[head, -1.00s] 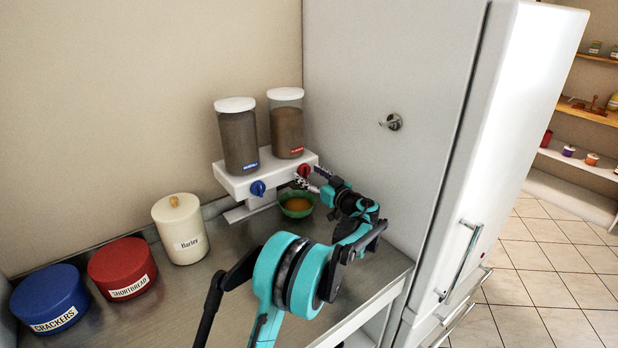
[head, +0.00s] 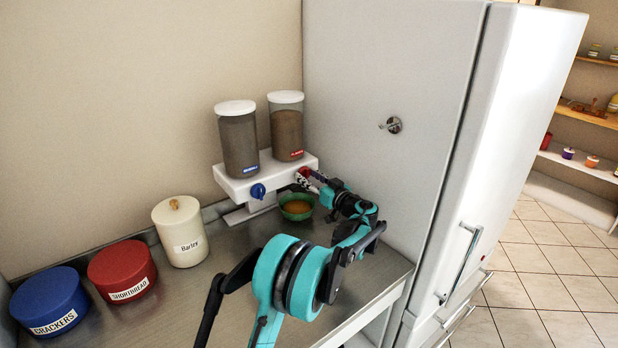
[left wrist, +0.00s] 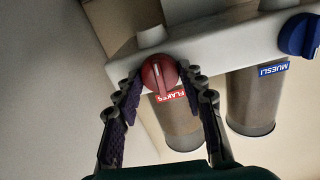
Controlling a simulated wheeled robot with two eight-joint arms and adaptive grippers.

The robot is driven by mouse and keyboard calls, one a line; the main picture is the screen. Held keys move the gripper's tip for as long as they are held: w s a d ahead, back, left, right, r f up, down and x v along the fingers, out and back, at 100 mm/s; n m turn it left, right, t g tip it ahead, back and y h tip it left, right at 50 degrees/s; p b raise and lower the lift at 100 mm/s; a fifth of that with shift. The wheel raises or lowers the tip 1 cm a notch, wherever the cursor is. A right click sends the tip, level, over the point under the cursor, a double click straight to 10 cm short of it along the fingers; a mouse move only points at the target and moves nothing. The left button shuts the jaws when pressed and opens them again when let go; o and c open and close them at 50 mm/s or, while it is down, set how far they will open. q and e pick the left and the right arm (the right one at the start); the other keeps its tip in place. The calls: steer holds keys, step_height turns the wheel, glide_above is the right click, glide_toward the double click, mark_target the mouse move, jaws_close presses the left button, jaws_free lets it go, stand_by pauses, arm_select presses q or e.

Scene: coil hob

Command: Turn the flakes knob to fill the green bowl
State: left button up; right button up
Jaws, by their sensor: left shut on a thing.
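The red flakes knob (left wrist: 159,74) is on the front of the white dispenser (head: 236,185), below the canister with the red label (head: 287,134). My left gripper (head: 306,178) is shut on this knob, with a finger on each side of it in the left wrist view (left wrist: 160,85). The green bowl (head: 297,215) stands on the counter under the flakes side and holds something orange-brown. The blue muesli knob (head: 258,191) is to the left; it also shows in the left wrist view (left wrist: 298,35). My right gripper is not in view.
A cream Barley jar (head: 180,232), a red shortbread tin (head: 122,270) and a blue crackers tin (head: 48,301) stand on the counter at left. A tall white fridge (head: 500,130) stands at right. The counter's middle is clear.

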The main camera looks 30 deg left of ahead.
arm_select(q)
steer(key=m, duration=0.4)
steer(key=shift+p, duration=0.4)
steer(key=m, duration=0.4)
steer(key=shift+m+p, duration=0.35)
steer(key=shift+m, duration=0.05)
steer(key=m, duration=0.4)
steer(key=shift+m+p, duration=0.4)
steer(key=shift+m, duration=1.6)
steer(key=o, duration=1.2)
steer(key=shift+c, duration=0.2)
